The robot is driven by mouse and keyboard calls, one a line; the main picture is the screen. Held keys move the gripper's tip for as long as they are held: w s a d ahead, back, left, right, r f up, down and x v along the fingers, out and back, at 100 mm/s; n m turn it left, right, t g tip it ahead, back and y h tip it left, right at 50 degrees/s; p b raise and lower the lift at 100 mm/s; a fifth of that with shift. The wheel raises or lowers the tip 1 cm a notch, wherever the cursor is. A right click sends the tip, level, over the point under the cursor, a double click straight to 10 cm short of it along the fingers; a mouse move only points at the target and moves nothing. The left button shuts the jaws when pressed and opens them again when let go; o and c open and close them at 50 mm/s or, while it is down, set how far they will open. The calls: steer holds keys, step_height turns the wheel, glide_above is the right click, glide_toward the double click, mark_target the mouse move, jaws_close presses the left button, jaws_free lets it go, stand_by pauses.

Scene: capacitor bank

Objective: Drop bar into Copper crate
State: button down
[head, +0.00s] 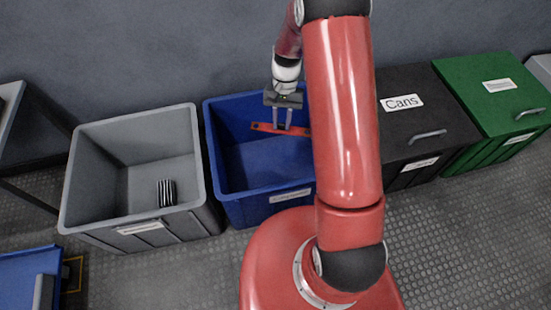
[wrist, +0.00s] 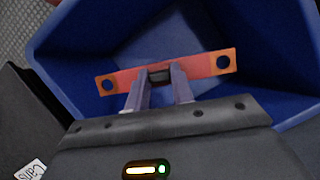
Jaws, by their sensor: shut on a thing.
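The bar (head: 264,127) is a flat copper-orange strip with a hole at each end. It also shows in the wrist view (wrist: 125,78), lying across the fingertips. My gripper (head: 282,127) is shut on the middle of the bar and holds it level over the open blue crate (head: 262,192). In the wrist view my gripper (wrist: 160,76) has the blue crate's walls and floor below the bar. The blue crate has a label on its front that is too small to read. My arm hides its right side in the head view.
A grey crate (head: 90,180) with a black striped block (head: 166,192) stands left of the blue one. A black bin (head: 420,110) with a lid labelled "Cans" and a green lidded bin (head: 495,95) stand to the right.

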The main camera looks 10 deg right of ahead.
steer(key=r, duration=0.1)
steer(key=w+r+m, duration=0.1)
steer(key=r, duration=0.1)
steer(key=shift+r+m+y, duration=0.15)
steer(key=shift+m+y, duration=0.15)
step_height(320, 180, down, 6)
steer(key=b, duration=0.4)
steer(key=shift+r+b, duration=0.1)
steer(key=shift+b, duration=0.3)
steer(key=c, duration=1.1)
jaws_free()
steer(key=shift+r, duration=0.1)
steer(key=p+v, duration=0.1)
steer(key=v, duration=0.6)
steer(key=shift+d+r, duration=0.15)
steer(key=shift+r, duration=0.15)
steer(key=shift+r, duration=0.1)
